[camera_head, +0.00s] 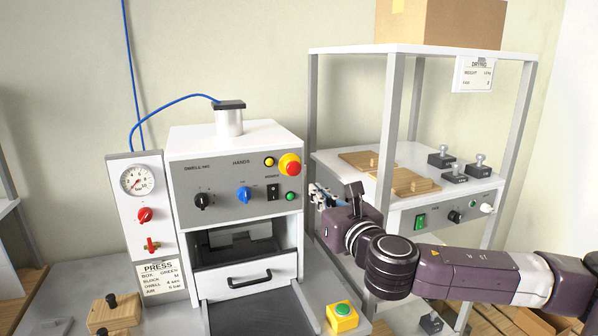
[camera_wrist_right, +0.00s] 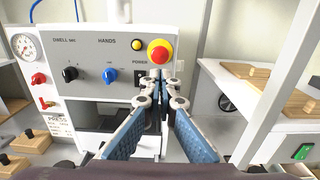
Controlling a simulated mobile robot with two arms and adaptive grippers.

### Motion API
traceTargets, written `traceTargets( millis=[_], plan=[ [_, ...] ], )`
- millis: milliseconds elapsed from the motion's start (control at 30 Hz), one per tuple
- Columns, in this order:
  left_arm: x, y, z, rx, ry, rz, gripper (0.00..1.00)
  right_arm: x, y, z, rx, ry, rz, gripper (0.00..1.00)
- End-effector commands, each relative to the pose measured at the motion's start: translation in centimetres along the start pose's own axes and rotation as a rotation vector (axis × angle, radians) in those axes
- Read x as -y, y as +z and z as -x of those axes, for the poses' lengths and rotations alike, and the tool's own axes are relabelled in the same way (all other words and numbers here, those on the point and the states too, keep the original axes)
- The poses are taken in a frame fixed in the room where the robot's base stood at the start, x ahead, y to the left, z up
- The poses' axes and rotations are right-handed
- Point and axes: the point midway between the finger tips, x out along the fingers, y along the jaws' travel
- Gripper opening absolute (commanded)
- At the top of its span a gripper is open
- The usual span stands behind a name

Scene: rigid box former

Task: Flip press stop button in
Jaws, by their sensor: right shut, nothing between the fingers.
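The press (camera_head: 235,165) is a white box with a grey control panel. Its stop button (camera_head: 290,163) is a red mushroom head on a yellow collar, at the panel's upper right; it also shows in the right wrist view (camera_wrist_right: 159,51). Whether it is pushed in or out, I cannot tell. My right gripper (camera_head: 316,192) is shut and empty, to the right of and below the button in the head view. In the right wrist view its fingertips (camera_wrist_right: 160,82) come together just below the button and cover part of the panel. My left gripper is not in view.
Beside the stop button are a small yellow button (camera_head: 269,161), a black power switch (camera_head: 273,191) and a green button (camera_head: 292,197). The drying rack (camera_head: 390,130) stands close on the right. A yellow box with a green button (camera_head: 342,315) sits below.

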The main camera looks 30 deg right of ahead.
Motion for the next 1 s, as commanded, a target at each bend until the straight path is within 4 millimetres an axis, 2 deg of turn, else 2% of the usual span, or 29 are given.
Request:
traceTargets(
  millis=[100,400,600,800,1000],
  plan=[
    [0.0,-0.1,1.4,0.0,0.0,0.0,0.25,0.0,0.5,-2.0,0.0,-0.001,-0.006,0.0],
    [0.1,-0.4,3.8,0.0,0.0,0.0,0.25,0.0,0.4,-7.7,0.0,-0.001,-0.004,0.0],
    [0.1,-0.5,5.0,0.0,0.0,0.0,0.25,-0.1,0.3,-10.5,-0.001,0.0,-0.001,0.0],
    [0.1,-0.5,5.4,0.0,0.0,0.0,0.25,-0.1,0.1,-11.8,0.0,0.0,0.0,0.0],
    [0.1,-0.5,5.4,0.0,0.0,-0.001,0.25,-0.1,0.0,-12.0,0.0,0.001,0.001,0.0]
  ],
)
